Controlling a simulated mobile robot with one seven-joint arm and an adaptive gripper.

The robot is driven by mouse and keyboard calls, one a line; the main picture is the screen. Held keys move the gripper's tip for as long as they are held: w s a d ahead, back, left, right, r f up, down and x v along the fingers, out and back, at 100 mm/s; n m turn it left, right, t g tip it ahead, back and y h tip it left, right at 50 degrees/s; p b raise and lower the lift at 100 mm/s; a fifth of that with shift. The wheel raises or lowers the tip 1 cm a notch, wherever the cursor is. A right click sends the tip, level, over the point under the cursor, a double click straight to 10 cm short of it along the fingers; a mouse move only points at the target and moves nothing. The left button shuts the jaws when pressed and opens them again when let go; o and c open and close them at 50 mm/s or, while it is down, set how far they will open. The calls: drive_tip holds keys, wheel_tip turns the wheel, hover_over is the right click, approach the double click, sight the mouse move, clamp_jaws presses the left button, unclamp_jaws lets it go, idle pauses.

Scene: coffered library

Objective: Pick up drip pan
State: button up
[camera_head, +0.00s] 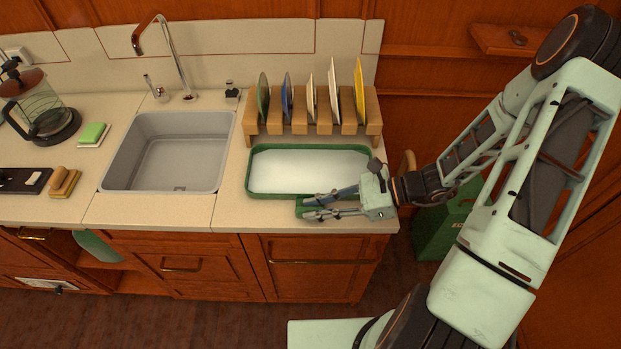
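The drip pan (270,195) is a shallow rectangular tray with a green rim and a whitish inside. It lies flat on the counter in front of the wooden plate rack. A small green tab shows at its front edge, partly covered by my fingers. My gripper (306,208) reaches in from the right, low over the pan's front right edge. Its two fingers point left and stand apart, with green showing between and beside them. I cannot tell whether they touch the tab.
The wooden rack (290,129) behind the pan holds several upright plates. A sink (165,150) with a tap (180,60) is to the left. A green bin (435,235) stands on the floor beyond the counter's right end. A French press (40,110) stands far left.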

clamp_jaws()
drive_tip(key=shift+r, duration=0.15)
